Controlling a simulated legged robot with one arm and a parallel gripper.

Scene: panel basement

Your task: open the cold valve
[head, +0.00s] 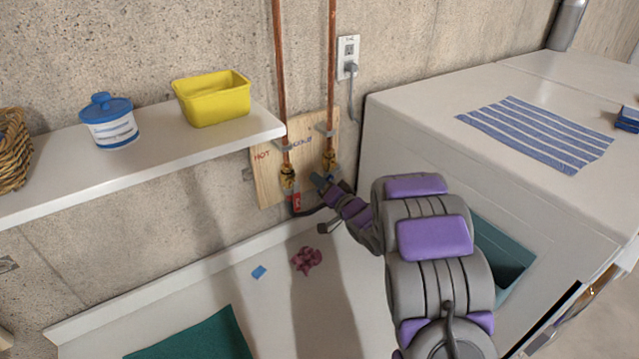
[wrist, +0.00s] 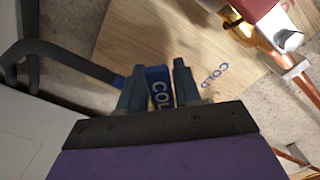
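The cold valve is the right one on the wooden board, with a brass body (head: 329,160) under the right copper pipe. Its blue handle (wrist: 159,88), lettered "COL…", shows in the wrist view between my two fingers. My gripper (wrist: 160,85) is closed up against both sides of this handle. In the head view my gripper (head: 322,182) is at the cold valve and hides most of the handle. "COLD" is also written in blue on the board (wrist: 190,45).
The hot valve's red handle (head: 296,203) hangs just left. A white shelf (head: 150,150) with a yellow tub (head: 212,98) and a blue-lidded tub (head: 109,122) juts out at left. A white appliance (head: 430,95) stands close on the right. A dark hose (wrist: 65,55) runs left of the handle.

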